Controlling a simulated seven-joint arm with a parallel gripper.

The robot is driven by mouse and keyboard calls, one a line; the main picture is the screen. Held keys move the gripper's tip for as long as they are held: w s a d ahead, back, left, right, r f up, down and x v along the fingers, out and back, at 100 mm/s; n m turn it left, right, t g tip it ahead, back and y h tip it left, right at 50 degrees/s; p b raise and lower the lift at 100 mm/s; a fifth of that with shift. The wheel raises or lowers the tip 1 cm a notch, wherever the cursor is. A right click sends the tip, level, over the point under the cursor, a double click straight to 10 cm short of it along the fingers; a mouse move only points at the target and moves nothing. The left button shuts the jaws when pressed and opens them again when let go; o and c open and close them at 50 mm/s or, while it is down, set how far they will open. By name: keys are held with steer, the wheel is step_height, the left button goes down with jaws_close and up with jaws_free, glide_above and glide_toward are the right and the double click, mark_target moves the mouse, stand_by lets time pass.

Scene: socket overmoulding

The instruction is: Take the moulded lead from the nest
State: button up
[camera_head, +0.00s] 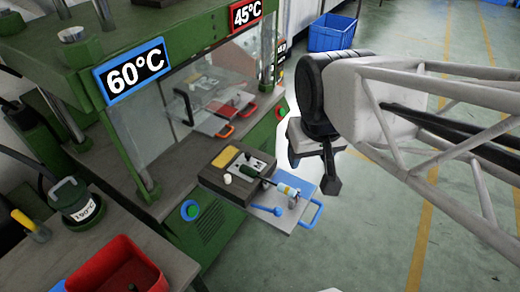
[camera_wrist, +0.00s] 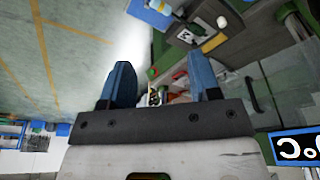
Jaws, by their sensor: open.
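The nest block (camera_head: 215,183) is dark and sits on the blue-handled plate (camera_head: 270,222) in front of the green press. A dark, thin lead (camera_head: 262,179) appears to lie across the nest, with a pale, banded thicker end (camera_head: 287,190) over the plate. My gripper (camera_head: 313,172) is open and hangs above and to the right of the plate, apart from the lead. In the wrist view my two blue fingers (camera_wrist: 158,85) are spread with nothing held between them. The nest's dark block (camera_wrist: 182,37) shows at the top of that view, beyond the fingers; the lead is too small to make out fully there.
The press (camera_head: 130,125) carries a 60°C sign (camera_head: 135,72) and a clear guard. A second station with a 45°C sign (camera_head: 246,13) stands behind. A red bin (camera_head: 118,280) is at the front left, a blue crate (camera_head: 332,33) at the back. The floor at right is clear.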

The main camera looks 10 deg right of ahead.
steer(key=w+f+n+g, duration=0.2)
steer(key=w+f+n, duration=0.3)
steer(key=w+f, duration=0.3)
steer(key=n, duration=0.4)
glide_above(283, 186)
steer(key=shift+g, duration=0.3)
steer(key=f, duration=0.9)
steer(key=shift+s+d+f, duration=0.1)
steer(key=shift+s+f, duration=0.2)
steer(key=shift+f, duration=0.3)
steer(key=shift+w+f, duration=0.1)
steer(key=shift+f, duration=1.2)
steer(key=shift+w+f, duration=0.15)
steer(key=shift+f, duration=2.45)
